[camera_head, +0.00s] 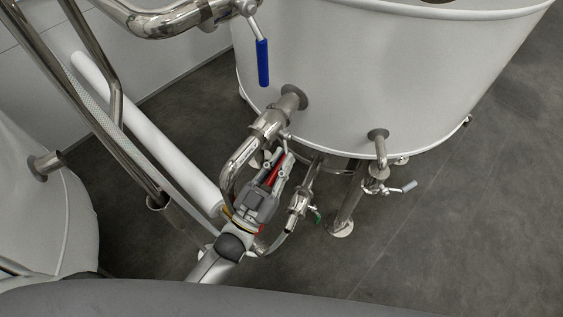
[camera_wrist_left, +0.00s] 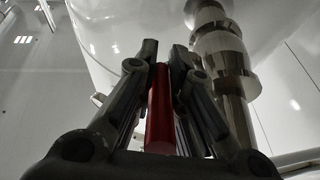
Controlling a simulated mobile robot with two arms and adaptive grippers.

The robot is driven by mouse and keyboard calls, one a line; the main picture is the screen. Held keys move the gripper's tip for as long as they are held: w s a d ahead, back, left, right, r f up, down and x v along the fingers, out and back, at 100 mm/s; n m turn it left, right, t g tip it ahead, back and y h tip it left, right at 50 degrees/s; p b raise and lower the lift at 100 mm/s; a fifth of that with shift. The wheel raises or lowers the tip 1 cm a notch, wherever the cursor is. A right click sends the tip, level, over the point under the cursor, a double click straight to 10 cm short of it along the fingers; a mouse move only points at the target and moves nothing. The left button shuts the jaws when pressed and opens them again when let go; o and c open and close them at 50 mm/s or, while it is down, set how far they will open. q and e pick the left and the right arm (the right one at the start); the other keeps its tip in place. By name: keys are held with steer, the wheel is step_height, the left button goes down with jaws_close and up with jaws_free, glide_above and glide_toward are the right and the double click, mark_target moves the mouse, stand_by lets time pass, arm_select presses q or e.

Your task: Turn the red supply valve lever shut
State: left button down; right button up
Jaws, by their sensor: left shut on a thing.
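The red supply valve lever (camera_head: 273,172) shows in the head view as a thin red strip between the fingers of my left gripper (camera_head: 277,165), beside the steel pipe at the tank's lower left. In the left wrist view the red lever (camera_wrist_left: 160,112) stands upright between the two fingers of my left gripper (camera_wrist_left: 165,62), which are closed on it from both sides. The valve body at the lever's end is mostly hidden by the gripper and pipe. My right gripper is in neither view.
A large white tank (camera_head: 390,75) stands behind the gripper. A curved steel pipe (camera_head: 243,156) runs close beside it. A blue lever (camera_head: 263,62) hangs above, and a green-handled valve (camera_head: 298,203) is just right. A grey-handled valve (camera_head: 386,187) is further right. Open floor lies at right.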

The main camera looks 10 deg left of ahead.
arm_select(q)
steer(key=shift+f, duration=0.15)
steer(key=c, duration=1.4)
jaws_free()
steer(key=shift+c, duration=0.2)
steer(key=shift+s, duration=0.1)
steer(key=v, duration=1.2)
